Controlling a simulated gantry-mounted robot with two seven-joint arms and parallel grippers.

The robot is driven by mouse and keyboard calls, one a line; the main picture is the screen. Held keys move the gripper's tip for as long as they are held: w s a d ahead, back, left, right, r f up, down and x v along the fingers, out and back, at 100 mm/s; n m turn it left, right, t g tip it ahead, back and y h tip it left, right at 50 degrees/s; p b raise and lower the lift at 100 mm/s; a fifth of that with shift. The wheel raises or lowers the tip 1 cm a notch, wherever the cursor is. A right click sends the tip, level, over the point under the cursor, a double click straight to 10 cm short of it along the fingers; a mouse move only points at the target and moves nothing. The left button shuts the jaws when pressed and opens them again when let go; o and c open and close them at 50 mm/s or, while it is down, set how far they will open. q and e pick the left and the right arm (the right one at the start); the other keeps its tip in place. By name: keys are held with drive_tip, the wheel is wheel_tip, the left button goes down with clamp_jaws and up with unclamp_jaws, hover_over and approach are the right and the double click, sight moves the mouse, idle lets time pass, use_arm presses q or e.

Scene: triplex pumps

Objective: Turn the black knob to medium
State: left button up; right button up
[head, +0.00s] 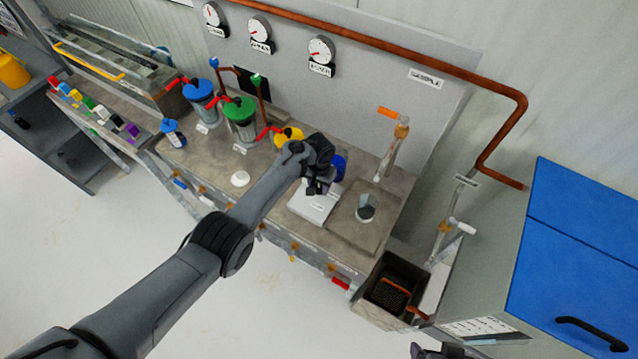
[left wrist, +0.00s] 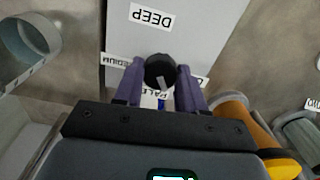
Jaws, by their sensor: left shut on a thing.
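The black knob (left wrist: 160,71) sits on a white panel (left wrist: 200,25) between the two purple fingers of my left gripper (left wrist: 160,85), which is shut on it. The knob's white mark is on its lower side in the left wrist view, towards the label that reads PALE. The DEEP label (left wrist: 152,16) is above, upside down, and the MEDIUM label (left wrist: 121,60) is to the left. In the head view my left gripper (head: 318,188) is at the white box (head: 312,207) on the bench and hides the knob. My right gripper (head: 437,351) shows only as a dark part at the bottom edge.
A clear cup (head: 365,208) stands right of the box. Blue-lidded (head: 199,98) and green-lidded (head: 240,115) vessels stand to the left. A tap (head: 393,150) rises behind the cup. A dark bin (head: 392,290) and a blue-topped cabinet (head: 580,250) are at the right.

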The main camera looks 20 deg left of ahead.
use_arm(q)
drive_tip(key=m, duration=0.5)
drive_tip(key=shift+m, duration=0.3)
drive_tip(key=m, duration=0.5)
drive_tip(key=shift+b, duration=0.4)
drive_tip(key=m+b, duration=0.1)
drive_tip(key=m, duration=0.5)
drive_tip(key=shift+f+b, duration=0.1)
drive_tip(key=shift+b, duration=0.3)
drive_tip(key=m+b, duration=0.2)
drive_tip(key=m, duration=0.3)
drive_tip(key=o, duration=1.1)
drive_tip(key=shift+c, duration=0.2)
